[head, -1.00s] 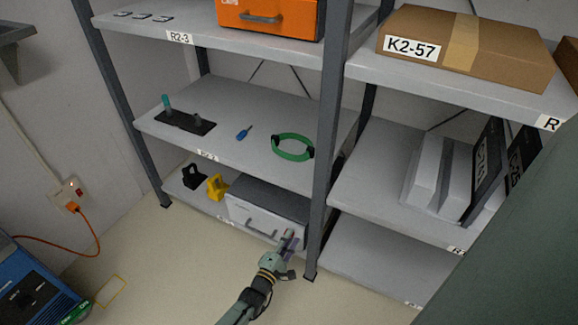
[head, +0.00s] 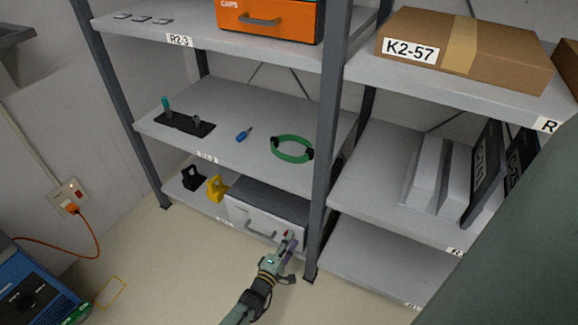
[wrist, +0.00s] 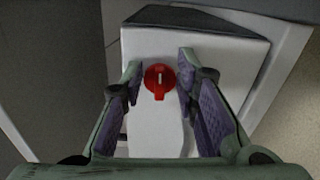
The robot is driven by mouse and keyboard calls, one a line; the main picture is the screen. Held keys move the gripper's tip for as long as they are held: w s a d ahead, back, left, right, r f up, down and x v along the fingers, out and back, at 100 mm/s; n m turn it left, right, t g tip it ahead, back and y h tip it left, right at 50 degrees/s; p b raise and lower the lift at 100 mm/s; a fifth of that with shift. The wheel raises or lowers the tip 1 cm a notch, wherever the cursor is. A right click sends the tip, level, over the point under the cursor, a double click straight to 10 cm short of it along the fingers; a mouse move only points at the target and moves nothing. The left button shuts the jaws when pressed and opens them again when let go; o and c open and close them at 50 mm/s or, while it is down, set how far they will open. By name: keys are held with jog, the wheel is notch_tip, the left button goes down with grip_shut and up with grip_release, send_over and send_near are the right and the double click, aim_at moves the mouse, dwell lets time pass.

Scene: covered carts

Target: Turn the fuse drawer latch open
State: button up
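The fuse drawer (head: 252,219) is a white-fronted grey box with a bar handle on the lowest left shelf. Its latch is a red round knob (wrist: 159,82) with a pale slot mark and a small tab pointing down, on the white front in the wrist view. My gripper (wrist: 160,76) is open, its purple-padded fingers on either side of the knob with gaps showing; I cannot tell whether either finger touches it.
A yellow object (head: 217,187) and a black one (head: 193,178) stand left of the drawer. A dark shelf post (head: 324,160) rises just right of my gripper. The shelf above holds a green cable loop (head: 292,148) and a blue screwdriver (head: 244,134).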

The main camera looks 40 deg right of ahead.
jog(key=o, duration=0.4)
jog(key=shift+c, duration=0.2)
jog(key=shift+a, duration=0.15)
jog(key=v, duration=1.1)
jog(key=shift+s+a, duration=0.15)
jog(key=shift+a, duration=0.2)
